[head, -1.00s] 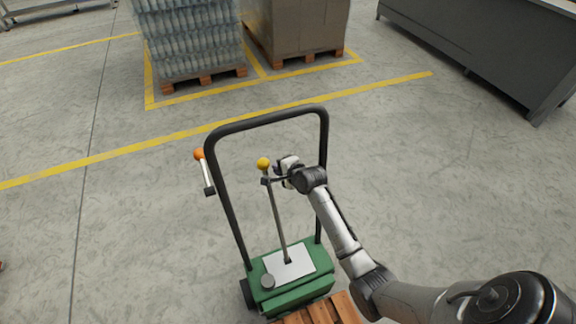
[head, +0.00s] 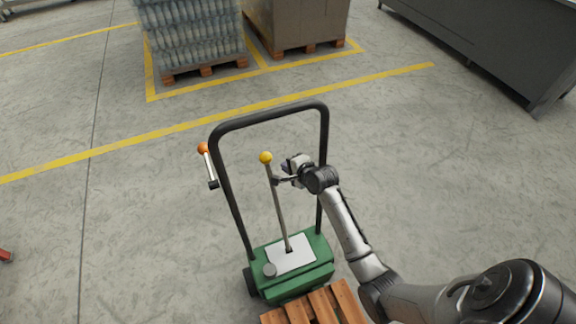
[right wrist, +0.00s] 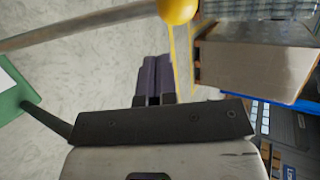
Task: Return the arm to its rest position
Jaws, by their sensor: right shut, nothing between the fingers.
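My right gripper (head: 284,171) is just right of the upright lever with the yellow knob (head: 265,157), a little below knob height. Its purple fingers (right wrist: 153,80) are together with nothing between them. In the right wrist view the yellow knob (right wrist: 177,8) and the lever rod (right wrist: 90,26) lie beyond the fingertips. I cannot tell whether any part of the gripper touches the rod. My right arm reaches forward from the lower right, beside the cart's black handle frame (head: 268,115). My left gripper is not in view.
The cart has a green base (head: 300,287) and an orange-tipped side lever (head: 203,149). A wooden pallet (head: 325,303) is at its near side. Wrapped bottles (head: 190,40) and a cardboard-coloured load (head: 298,22) stand behind. A dark cabinet (head: 480,40) is at back right; open floor lies between.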

